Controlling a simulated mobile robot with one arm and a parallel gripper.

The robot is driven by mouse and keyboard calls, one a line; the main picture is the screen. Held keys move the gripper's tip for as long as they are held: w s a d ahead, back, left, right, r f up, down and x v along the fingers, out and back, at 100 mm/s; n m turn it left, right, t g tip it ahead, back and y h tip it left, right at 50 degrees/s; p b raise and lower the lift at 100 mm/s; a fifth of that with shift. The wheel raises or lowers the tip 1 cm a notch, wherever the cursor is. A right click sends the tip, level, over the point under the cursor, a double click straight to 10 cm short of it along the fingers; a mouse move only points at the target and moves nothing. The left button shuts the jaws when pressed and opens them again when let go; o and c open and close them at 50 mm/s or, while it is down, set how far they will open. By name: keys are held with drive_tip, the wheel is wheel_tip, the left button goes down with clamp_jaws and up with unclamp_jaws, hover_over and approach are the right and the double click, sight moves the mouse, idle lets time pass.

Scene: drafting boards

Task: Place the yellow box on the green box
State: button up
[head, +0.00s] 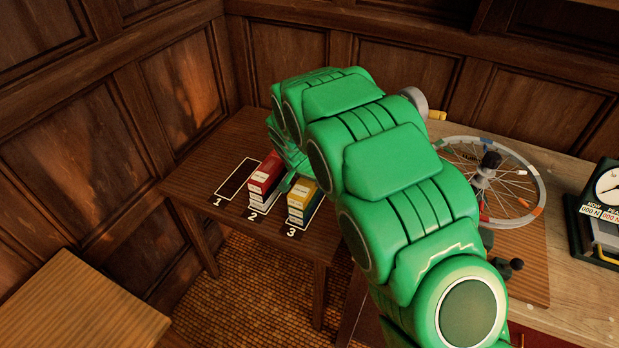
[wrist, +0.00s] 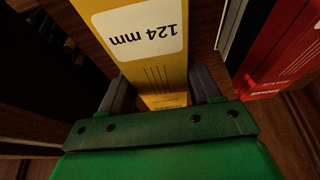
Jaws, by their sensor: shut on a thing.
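The yellow box (head: 302,200) with a white label stands at the spot marked 3 on the wooden table, partly behind my green arm. In the wrist view the yellow box (wrist: 165,72), labelled "124 mm", lies between the two grey fingers of my gripper (wrist: 160,82). The gripper is shut on it. In the head view my arm hides most of the gripper. I cannot make out a green box in either view.
A red box (head: 264,180) stands at spot 2, close beside the yellow box; it also shows in the wrist view (wrist: 280,55). Spot 1 (head: 236,179) is empty. A spoked wheel (head: 500,182) and a clock display (head: 604,205) are on the right bench.

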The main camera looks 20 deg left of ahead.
drive_tip(key=shift+f, duration=0.15)
drive_tip(key=o, duration=1.2)
drive_tip(key=v, duration=1.2)
drive_tip(key=shift+s, duration=0.1)
